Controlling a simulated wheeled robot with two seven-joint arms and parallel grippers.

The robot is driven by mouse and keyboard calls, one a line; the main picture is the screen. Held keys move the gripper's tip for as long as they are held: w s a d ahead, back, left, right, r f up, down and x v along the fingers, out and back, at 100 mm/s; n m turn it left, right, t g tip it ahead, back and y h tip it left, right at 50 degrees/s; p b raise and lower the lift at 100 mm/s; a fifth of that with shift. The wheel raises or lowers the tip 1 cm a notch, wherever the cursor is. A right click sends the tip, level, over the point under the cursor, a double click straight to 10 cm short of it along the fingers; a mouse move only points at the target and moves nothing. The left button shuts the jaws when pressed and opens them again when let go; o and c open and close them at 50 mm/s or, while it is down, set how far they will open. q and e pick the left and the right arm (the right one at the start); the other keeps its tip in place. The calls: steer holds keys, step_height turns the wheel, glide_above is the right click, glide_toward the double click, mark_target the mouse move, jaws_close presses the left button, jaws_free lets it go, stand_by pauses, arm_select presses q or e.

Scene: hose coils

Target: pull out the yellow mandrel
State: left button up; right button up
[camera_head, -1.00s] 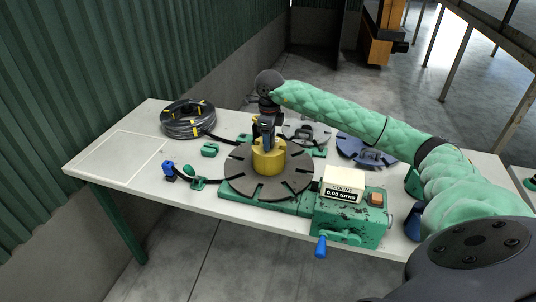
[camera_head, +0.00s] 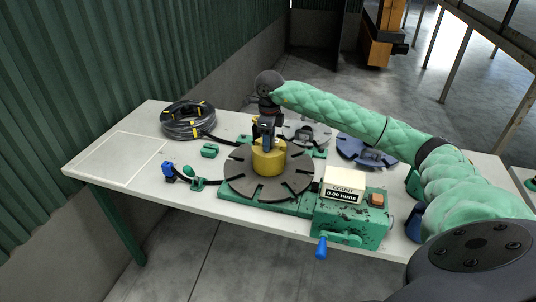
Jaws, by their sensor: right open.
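The yellow mandrel (camera_head: 268,161) stands upright as a short, thick cylinder at the middle of a dark slotted disc (camera_head: 297,182) on the green winder. My right gripper (camera_head: 267,143) points down right over the mandrel's top. It is open, and its fingers are at the top of the mandrel. The picture is too small to tell whether the fingers touch it. The mandrel's far side and part of its top are hidden by the gripper. My left gripper is not in view.
A counter box (camera_head: 344,190) reading 0.00 turns and a blue-handled crank (camera_head: 321,248) are at the winder's front right. A black hose coil (camera_head: 188,121) lies at the back left. Grey (camera_head: 307,132) and blue (camera_head: 352,150) discs lie behind. The table's left end is clear.

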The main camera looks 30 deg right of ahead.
steer(key=shift+b, duration=0.3)
stand_by(0.5)
steer(key=shift+r, duration=0.1)
jaws_close()
steer(key=shift+r, duration=0.35)
stand_by(0.7)
steer(key=shift+r+p, duration=1.2)
steer(key=shift+r, duration=2.55)
step_height(320, 180, up, 6)
steer(key=p, duration=0.1)
steer(key=shift+r+p, duration=0.15)
steer(key=shift+p, duration=0.25)
